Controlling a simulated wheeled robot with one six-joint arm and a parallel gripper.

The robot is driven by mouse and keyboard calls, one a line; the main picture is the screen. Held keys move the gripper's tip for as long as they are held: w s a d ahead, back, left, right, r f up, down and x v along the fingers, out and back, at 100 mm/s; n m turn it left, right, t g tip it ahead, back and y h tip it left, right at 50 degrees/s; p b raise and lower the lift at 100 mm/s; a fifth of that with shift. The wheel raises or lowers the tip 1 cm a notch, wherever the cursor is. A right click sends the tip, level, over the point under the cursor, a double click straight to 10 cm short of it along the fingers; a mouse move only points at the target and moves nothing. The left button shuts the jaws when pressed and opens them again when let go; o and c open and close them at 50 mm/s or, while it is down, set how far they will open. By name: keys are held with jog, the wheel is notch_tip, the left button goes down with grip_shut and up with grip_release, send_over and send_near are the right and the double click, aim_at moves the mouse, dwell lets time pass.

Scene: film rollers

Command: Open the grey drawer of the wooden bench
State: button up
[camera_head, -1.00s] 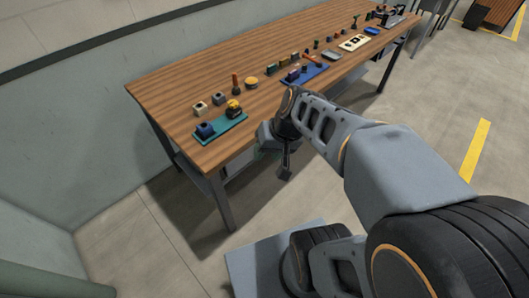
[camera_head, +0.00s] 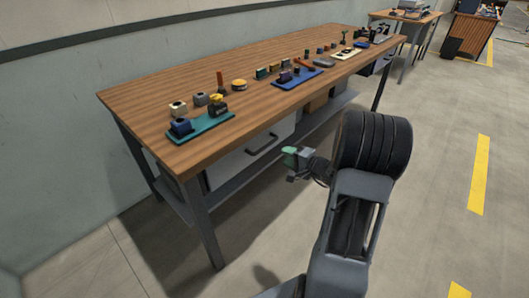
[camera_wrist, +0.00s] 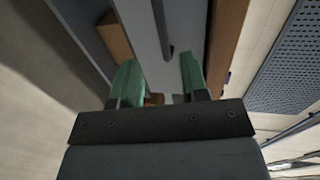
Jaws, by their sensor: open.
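The wooden bench (camera_head: 130,95) stands along the wall. Its grey drawer (camera_head: 228,168) sits under the tabletop's front edge and looks shut, with a dark bar handle (camera_head: 262,144) across its front. My gripper (camera_head: 290,158), with green fingertips, is just right of the handle and out in front of the bench. In the wrist view, my gripper (camera_wrist: 160,77) is open and empty. The drawer front (camera_wrist: 137,25) lies beyond the fingers, and part of the dark handle (camera_wrist: 163,28) shows ahead of the gap between them, apart from both.
Blocks and small parts on a teal tray (camera_head: 212,130) and a blue tray (camera_head: 297,80) stand on the benchtop. A brown box (camera_head: 316,101) is on the lower shelf. The bench's front leg (camera_head: 203,225) is near.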

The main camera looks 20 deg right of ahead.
aim_at(264, 146)
jog(key=b+x, duration=0.1)
jog(key=x, duration=1)
jog(key=shift+w+a, duration=0.25)
jog(key=shift+w, duration=0.1)
jog(key=shift+c, duration=0.2)
grip_shut()
